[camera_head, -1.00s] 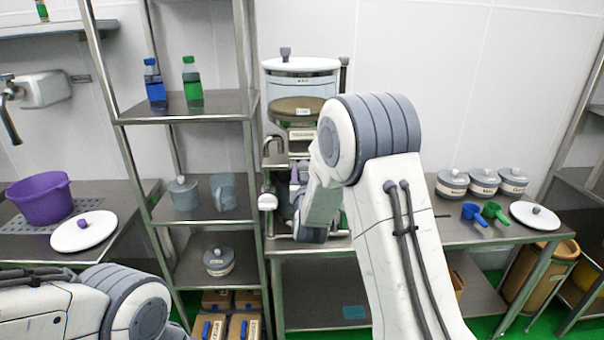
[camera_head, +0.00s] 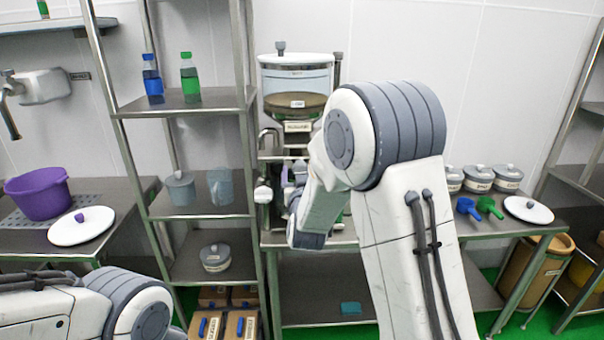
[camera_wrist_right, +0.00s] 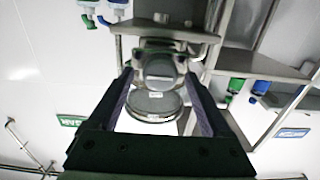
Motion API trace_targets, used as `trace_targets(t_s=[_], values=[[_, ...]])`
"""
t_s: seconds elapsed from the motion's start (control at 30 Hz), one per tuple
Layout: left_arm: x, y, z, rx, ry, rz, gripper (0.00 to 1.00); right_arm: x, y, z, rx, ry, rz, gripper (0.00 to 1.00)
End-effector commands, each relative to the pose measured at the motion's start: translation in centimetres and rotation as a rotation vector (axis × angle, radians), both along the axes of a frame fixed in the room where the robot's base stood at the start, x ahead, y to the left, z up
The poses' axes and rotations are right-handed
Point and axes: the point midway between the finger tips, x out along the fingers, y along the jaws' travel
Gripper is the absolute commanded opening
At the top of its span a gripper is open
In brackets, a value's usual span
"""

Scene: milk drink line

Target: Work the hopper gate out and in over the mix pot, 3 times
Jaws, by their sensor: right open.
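The hopper (camera_head: 296,82) stands upright at the back of the middle table, with a clear upper part, brown contents and a pale lid. Its lower part is largely behind my right arm, and I cannot make out the gate or the mix pot in the head view. My right gripper (camera_wrist_right: 160,90) is open, with dark fingers apart on either side. Between and beyond them in the right wrist view are a grey rounded part (camera_wrist_right: 159,68) and a round rimmed part; I cannot tell whether either is the gate. No grip on anything shows. My left gripper is out of view.
A steel shelf rack (camera_head: 215,210) stands close left of the hopper. Lidded canisters (camera_head: 478,178), a blue scoop (camera_head: 467,207), a green scoop (camera_head: 489,207) and a white lid (camera_head: 528,210) are on the table to the right. A purple tub (camera_head: 38,196) is far left.

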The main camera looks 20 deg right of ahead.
Motion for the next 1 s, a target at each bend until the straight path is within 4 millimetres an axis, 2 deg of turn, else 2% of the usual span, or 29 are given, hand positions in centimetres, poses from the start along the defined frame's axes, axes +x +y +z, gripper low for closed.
trace_targets(t_s=[0.17,0.5,0.6,0.8,1.0], values=[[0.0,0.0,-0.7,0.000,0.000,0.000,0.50,-1.1,0.4,-0.1,0.000,-0.001,0.001,0.83],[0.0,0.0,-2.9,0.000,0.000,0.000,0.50,-7.6,2.1,-0.2,0.001,-0.001,0.001,0.83],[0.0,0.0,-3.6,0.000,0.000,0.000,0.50,-8.9,2.4,-0.2,0.001,-0.003,-0.001,0.83],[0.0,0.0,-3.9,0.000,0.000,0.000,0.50,-10.1,2.6,-0.1,0.000,0.000,-0.003,0.83],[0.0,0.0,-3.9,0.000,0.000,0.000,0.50,-10.2,2.6,0.0,0.000,0.001,-0.003,0.83]])
